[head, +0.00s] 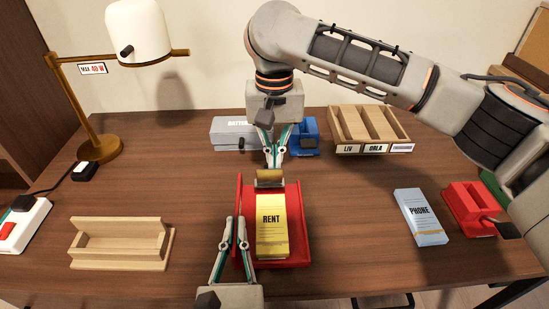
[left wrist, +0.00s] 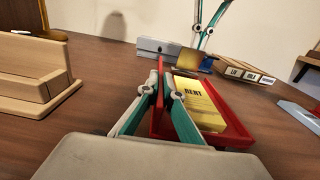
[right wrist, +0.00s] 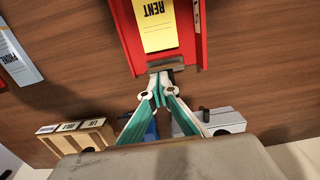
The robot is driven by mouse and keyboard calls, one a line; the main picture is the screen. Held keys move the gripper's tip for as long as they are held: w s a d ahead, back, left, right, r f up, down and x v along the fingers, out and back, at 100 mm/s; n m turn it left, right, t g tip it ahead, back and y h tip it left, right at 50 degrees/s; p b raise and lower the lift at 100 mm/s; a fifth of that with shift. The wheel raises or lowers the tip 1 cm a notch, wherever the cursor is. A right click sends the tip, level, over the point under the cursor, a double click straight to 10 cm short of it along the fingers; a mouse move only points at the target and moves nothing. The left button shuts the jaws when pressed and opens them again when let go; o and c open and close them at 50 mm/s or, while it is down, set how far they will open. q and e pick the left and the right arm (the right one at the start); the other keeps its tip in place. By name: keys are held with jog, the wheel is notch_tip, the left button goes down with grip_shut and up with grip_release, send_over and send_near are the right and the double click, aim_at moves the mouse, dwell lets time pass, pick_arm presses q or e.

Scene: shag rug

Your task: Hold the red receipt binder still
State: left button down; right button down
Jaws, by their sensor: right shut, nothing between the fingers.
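The red receipt binder (head: 305,232) lies flat on the desk, holding a yellow pad marked RENT (head: 271,230). A brass-coloured clamp (head: 270,178) spans its far end. My left gripper (head: 236,219) is at the binder's left wall; in the left wrist view its fingers (left wrist: 167,80) sit on either side of that red wall, closed on it. My right gripper (head: 273,163) points down just behind the clamp, its fingertips together and empty. In the right wrist view the fingertips (right wrist: 162,78) are at the clamp's edge (right wrist: 166,66); I cannot tell whether they touch it.
Behind stand a grey box (head: 228,134), a blue item (head: 303,137) and a wooden tray with labels (head: 345,125). A PHONE pad (head: 420,218) and another red holder (head: 466,208) are at right. A wooden stand (head: 120,245), lamp (head: 100,148) and power strip (head: 22,225) are at left.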

aim_at(275, 178)
jog(key=shift+s+t, duration=0.65)
jog(key=shift+t, duration=0.55)
jog(key=shift+s+t, duration=0.35)
jog(key=shift+t, duration=0.15)
jog(key=s+t, duration=0.1)
jog(key=t, duration=0.1)
jog(key=s+f+t, duration=0.1)
jog(key=shift+t, duration=0.4)
jog(key=shift+s+f, duration=0.35)
jog(key=shift+s, duration=0.15)
jog(key=shift+w, duration=0.15)
jog(key=shift+w, duration=0.7)
